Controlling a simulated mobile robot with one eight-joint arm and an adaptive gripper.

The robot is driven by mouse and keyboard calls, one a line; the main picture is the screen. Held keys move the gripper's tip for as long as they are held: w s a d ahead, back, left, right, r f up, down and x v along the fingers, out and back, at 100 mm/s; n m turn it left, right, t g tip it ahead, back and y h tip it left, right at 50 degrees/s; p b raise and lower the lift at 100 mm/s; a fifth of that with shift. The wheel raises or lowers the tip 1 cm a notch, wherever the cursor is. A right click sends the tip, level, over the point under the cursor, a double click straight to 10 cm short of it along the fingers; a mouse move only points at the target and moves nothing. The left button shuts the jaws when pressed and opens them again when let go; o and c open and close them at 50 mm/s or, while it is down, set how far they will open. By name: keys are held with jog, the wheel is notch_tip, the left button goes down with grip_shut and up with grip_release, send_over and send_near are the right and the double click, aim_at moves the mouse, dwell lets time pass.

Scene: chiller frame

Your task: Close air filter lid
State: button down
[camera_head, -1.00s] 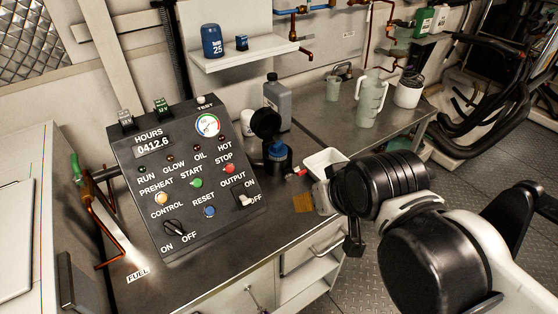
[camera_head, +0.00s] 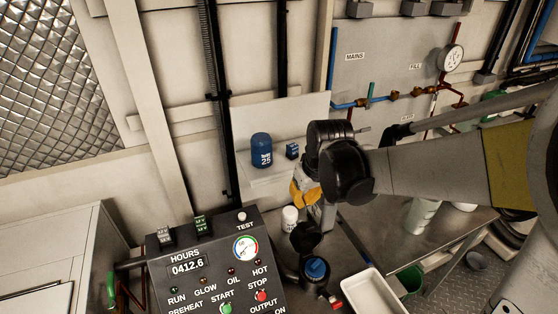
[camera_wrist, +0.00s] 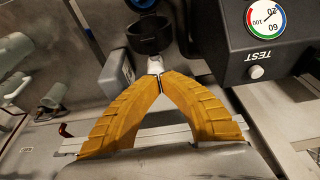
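The air filter housing (camera_head: 313,285) stands right of the control panel, with a blue filter (camera_head: 316,267) showing in its open top. Its round black lid (camera_head: 305,237) is tipped up on the far side of the housing. In the wrist view, the lid (camera_wrist: 150,35) is a dark open cup beyond my fingertips, and a bit of blue filter shows at the top edge. My gripper (camera_head: 297,198) is behind and above the lid, by the shelf.
The control panel (camera_head: 212,262) is close on the left. The shelf (camera_head: 262,180) holds a blue can (camera_head: 261,150) and a small blue box (camera_head: 292,151). A white tray (camera_head: 368,292) is right of the housing.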

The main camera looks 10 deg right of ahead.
aim_at(305, 233)
jog(key=shift+f, duration=0.45)
jog(key=b+x, duration=0.2)
jog(key=x, duration=0.6)
jog(key=shift+f+b, duration=0.3)
jog(key=shift+f, duration=0.1)
jog(key=shift+a, duration=0.1)
